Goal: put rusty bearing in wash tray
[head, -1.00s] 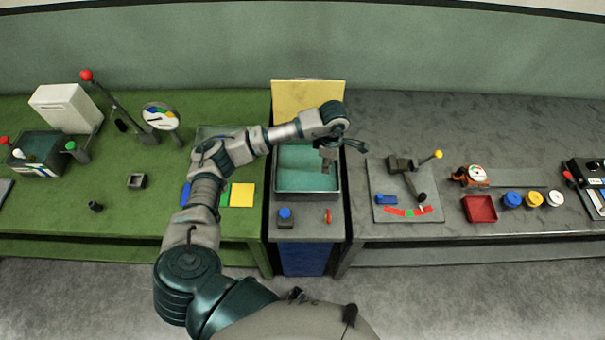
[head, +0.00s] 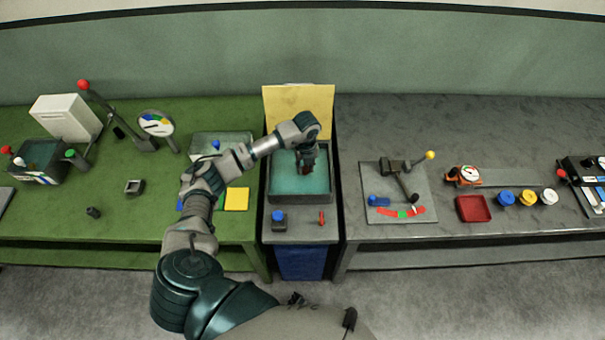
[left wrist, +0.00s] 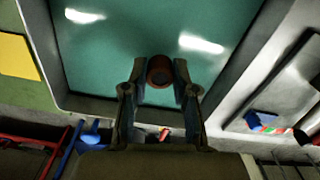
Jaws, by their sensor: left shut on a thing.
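The wash tray (head: 301,201) is a grey-rimmed basin with a teal inside, in the middle of the head view. It also fills the upper part of the left wrist view (left wrist: 95,104). My left gripper (head: 308,171) points down over the tray's inside. In the left wrist view its fingers (left wrist: 160,78) are shut on the rusty bearing (left wrist: 160,73), a reddish-brown ring with a dark centre. I cannot tell whether the bearing touches the tray floor. In the head view the bearing is mostly hidden by the gripper. My right gripper is not in view.
A yellow board (head: 299,103) stands behind the tray. A blue knob (head: 279,216) and a red handle (head: 321,217) sit in front of it. A lever plate (head: 385,178) lies to the right. A green bench (head: 110,215) with several devices is to the left.

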